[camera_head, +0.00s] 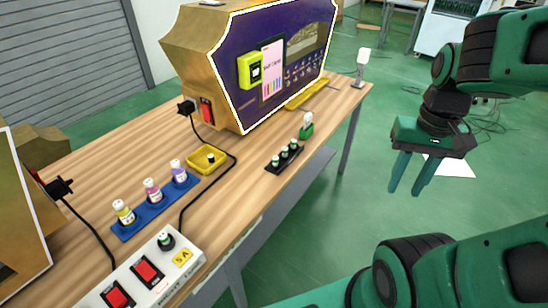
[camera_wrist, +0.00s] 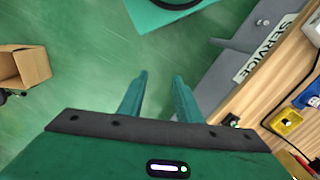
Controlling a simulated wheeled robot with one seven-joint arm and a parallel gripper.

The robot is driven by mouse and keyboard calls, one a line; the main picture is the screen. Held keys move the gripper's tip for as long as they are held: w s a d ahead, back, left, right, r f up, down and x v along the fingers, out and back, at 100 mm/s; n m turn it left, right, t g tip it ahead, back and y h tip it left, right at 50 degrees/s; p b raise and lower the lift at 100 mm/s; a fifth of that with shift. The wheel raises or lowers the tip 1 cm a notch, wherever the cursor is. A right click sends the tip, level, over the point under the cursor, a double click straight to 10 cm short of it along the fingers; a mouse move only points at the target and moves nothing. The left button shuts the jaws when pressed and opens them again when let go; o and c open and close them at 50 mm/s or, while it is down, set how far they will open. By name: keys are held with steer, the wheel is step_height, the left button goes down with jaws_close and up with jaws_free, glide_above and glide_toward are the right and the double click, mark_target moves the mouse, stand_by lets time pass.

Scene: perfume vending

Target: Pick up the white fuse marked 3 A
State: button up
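Several small fuse-like pieces with pale tops stand in a black rack (camera_head: 284,157) near the table's front edge in the head view. Their markings are too small to read, so I cannot tell which is the white 3 A fuse. A similar round piece (camera_head: 165,241) sits in the white power strip (camera_head: 150,271) beside a yellow "5 A" label. My gripper (camera_head: 404,191) is open and empty, off the table to the right of the rack, with its fingers pointing down. In the wrist view my open gripper (camera_wrist: 160,75) has only green floor between its fingers.
The wooden table (camera_head: 228,190) holds a large purple and gold machine (camera_head: 225,65), a blue rack of bottles (camera_head: 155,207), a yellow tray (camera_head: 207,160) and a green piece with a white top (camera_head: 306,127). Black cables cross the tabletop. Open floor lies around my gripper.

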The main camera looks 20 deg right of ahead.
steer(key=shift+w+a, duration=0.1)
steer(key=shift+a, duration=0.05)
steer(key=shift+o, duration=0.7)
steer(key=shift+s+r, duration=0.15)
steer(key=shift+s, duration=0.2)
steer(key=n+t+y, duration=0.8)
steer(key=n+y, duration=0.1)
steer(key=n, duration=0.7)
glide_toward(266, 165)
steer(key=r, duration=0.1)
steer(key=s+r, duration=0.2)
steer(key=shift+d, duration=0.3)
steer(key=shift+w+t, duration=0.4)
steer(key=shift+w, duration=0.15)
steer(key=x, duration=1)
steer(key=shift+w+a+f, duration=0.1)
steer(key=shift+w+a, duration=0.15)
steer(key=shift+a, duration=0.05)
